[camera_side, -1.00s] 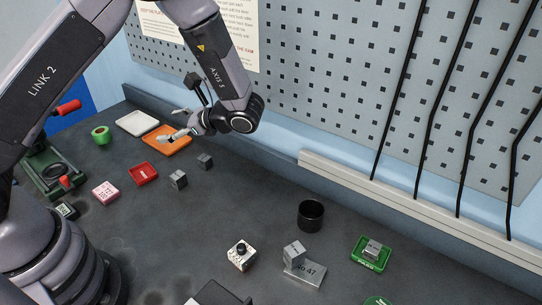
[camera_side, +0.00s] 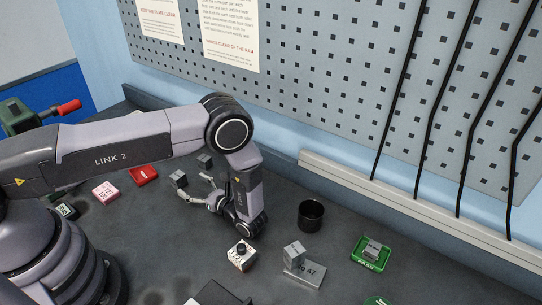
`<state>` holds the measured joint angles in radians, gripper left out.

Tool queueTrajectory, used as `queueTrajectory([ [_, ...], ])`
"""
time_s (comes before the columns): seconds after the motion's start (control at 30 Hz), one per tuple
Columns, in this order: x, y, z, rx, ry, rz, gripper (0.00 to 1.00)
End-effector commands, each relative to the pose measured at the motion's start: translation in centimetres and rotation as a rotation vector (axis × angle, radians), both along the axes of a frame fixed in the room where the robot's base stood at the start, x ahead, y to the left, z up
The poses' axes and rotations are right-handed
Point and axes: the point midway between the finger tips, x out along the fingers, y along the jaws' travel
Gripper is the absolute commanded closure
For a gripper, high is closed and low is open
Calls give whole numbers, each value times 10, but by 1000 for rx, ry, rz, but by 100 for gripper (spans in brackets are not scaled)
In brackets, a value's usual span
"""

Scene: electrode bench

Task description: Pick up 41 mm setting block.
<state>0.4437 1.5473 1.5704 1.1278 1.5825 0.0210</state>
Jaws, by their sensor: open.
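Several small grey blocks stand on the bench, and I cannot read a 41 mm mark on any. One grey block (camera_side: 178,179) stands just left of my gripper (camera_side: 194,187), and another grey block (camera_side: 204,160) stands behind it. A third grey block (camera_side: 293,252) sits on a flat plate marked "40 47" (camera_side: 303,273). A fourth grey block (camera_side: 372,248) lies in a green tray (camera_side: 359,257). My gripper is open and empty, its fingers spread toward the left beside the nearest block; its exact height above the bench is unclear.
A black cup (camera_side: 311,215) and a white cube with a dark top (camera_side: 241,256) stand to the right of and below my gripper. A red tray (camera_side: 143,174) and a pink box (camera_side: 105,191) lie left. A pegboard wall (camera_side: 320,70) rises behind. My arm hides the back-left bench.

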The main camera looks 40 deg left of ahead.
Motion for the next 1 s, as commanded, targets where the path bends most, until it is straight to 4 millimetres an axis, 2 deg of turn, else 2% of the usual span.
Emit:
queueTrajectory([
  [0.17,-1,16,0,-1,3,2,31],
  [0.43,-1,59,1,-1,1,2,31],
  [0.57,0,66,1,-2,0,0,31],
  [0.77,0,66,1,-2,0,-1,31],
  [1.0,0,65,1,-2,0,-1,63],
])
